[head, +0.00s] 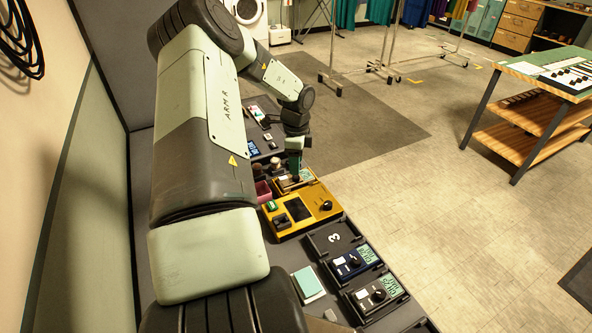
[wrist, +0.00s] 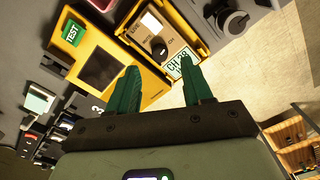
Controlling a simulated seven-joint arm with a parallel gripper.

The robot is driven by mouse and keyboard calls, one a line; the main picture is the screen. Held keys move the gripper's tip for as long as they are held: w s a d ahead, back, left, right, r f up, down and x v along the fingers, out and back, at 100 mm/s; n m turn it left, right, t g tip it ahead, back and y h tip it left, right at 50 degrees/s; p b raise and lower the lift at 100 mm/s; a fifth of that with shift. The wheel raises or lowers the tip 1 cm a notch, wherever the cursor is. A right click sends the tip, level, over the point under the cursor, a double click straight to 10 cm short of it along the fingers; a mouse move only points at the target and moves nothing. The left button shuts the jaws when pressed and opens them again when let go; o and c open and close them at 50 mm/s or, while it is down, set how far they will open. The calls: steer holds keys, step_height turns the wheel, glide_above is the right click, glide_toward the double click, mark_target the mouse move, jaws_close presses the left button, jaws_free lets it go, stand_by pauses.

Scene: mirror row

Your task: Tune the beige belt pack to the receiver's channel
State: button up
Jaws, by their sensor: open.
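The beige belt pack (wrist: 172,30) sits in a yellow-edged bay beside the yellow unit in the wrist view. It has a black knob (wrist: 158,47) and a pale display (wrist: 182,68) that seems to read CH 38. In the head view the pack (head: 287,185) is partly hidden by my arm. My gripper (wrist: 160,70) is open and empty, its green fingers apart over the knob side of the pack. In the head view my gripper (head: 295,170) is above the pack. The yellow unit (wrist: 128,93) has a dark screen and a green TEST button (wrist: 72,32). I cannot tell which device is the receiver.
A blue pack (head: 347,268) and a dark pack (head: 370,299) lie in black trays at the near end. An empty tray marked 3 (head: 333,238) lies between them and the yellow unit. A mint square (head: 307,283) lies to their left. Open floor (head: 430,210) lies right.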

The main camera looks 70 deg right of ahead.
step_height(320, 180, up, 6)
stand_by(0.5)
